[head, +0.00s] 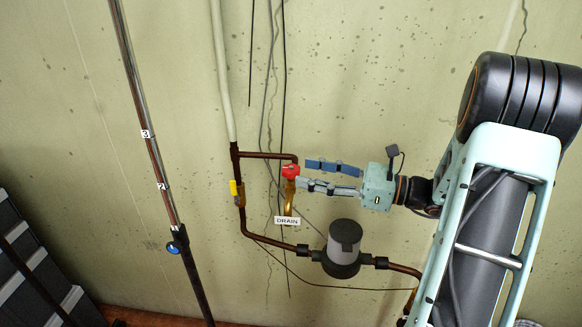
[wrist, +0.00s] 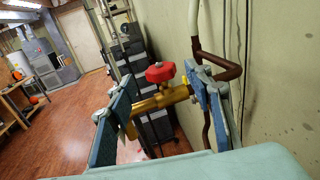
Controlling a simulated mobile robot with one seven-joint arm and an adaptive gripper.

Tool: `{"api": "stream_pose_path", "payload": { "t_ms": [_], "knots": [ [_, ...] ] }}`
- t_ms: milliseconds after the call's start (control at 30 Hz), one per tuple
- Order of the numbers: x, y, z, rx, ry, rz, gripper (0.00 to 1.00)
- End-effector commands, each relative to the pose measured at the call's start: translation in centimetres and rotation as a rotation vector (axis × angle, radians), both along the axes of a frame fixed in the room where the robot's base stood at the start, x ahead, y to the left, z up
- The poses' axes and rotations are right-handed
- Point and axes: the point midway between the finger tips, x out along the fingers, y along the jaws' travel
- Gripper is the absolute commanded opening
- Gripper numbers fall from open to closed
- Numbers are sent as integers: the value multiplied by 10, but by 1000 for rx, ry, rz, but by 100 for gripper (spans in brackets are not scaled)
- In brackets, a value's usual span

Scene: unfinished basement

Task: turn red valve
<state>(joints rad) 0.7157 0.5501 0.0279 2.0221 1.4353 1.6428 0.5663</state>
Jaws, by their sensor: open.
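The red valve (head: 290,170) is a small red knob on a brass drain tap (head: 290,195) at the end of a short copper branch pipe, above a DRAIN label (head: 287,220). My gripper (head: 304,173) reaches in from the right, open and empty, its fingertips close beside the knob. In the wrist view the red knob (wrist: 160,73) stands above the brass body, between my gripper's (wrist: 160,101) blue-padded fingers and toward their tips. The brass body spans much of the gap between the fingers. Whether either finger touches it I cannot tell.
A copper pipe with a yellow-handled valve (head: 236,190) runs left of the tap. A grey meter (head: 343,248) sits below my gripper. A tall pipe with a blue knob (head: 175,247) and dark drawers (head: 35,260) stand at left. The wall is close behind.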

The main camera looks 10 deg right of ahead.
Motion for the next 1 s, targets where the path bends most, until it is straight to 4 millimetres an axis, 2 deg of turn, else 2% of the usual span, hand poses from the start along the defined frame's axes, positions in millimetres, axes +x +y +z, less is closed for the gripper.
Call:
{"api": "stream_pose_path", "payload": {
  "t_ms": [100,300,667,1000],
  "knots": [
    [11,20,1,0,0,3,47],
    [23,40,0,-2,1,2,47],
    [27,44,-1,-2,1,0,47],
    [26,44,0,-2,1,0,12]
  ]
}}
